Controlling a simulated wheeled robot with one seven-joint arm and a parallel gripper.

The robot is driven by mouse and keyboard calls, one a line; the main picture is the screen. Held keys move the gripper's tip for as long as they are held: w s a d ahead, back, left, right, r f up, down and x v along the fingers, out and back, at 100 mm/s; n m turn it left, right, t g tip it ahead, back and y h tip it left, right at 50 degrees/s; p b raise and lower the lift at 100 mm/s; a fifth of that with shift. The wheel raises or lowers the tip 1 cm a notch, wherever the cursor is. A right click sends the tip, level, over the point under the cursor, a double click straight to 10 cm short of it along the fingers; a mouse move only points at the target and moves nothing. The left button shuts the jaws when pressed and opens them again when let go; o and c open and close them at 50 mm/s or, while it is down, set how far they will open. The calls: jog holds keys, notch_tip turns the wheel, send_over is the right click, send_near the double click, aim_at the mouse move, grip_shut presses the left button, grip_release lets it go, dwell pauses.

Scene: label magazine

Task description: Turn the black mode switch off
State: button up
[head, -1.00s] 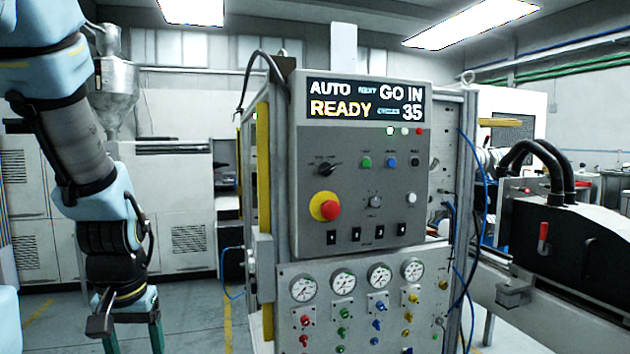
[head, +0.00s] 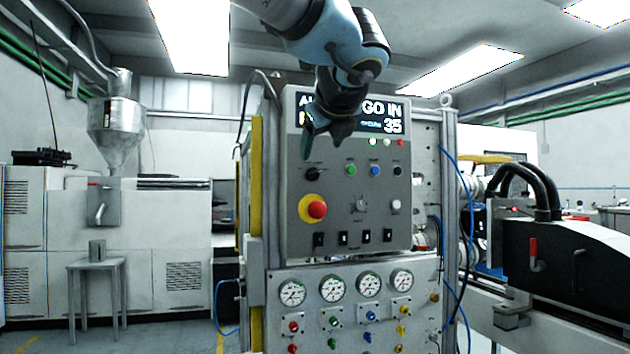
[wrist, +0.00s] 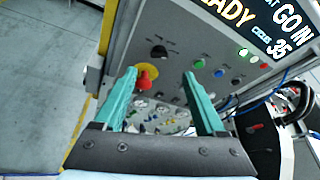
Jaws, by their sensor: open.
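The black mode switch (head: 312,172) is a round black rotary knob at the upper left of the grey control panel (head: 290,215), above the red emergency button. It also shows in the wrist view (wrist: 159,52), just beyond the fingertips and above the red button. Its exact pointing direction is too small to tell. My gripper (head: 326,146) is in front of the panel's upper part, above the knob in the head view, and covers part of the display. In the wrist view its two green fingers (wrist: 160,74) are apart with nothing between them; the knob is not touched.
The red emergency button (head: 317,209) on its yellow base sits below the knob. Small green (head: 351,169) and blue (head: 375,170) buttons are to its right. The display (head: 383,116) is partly hidden and shows GO IN and 35. Gauges (head: 292,292) sit below.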

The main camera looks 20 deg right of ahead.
aim_at(314, 172)
jog(key=p+x, duration=0.1)
jog(key=x, duration=0.9)
jog(key=shift+w+f, duration=0.15)
jog(key=shift+w, duration=0.05)
grip_shut()
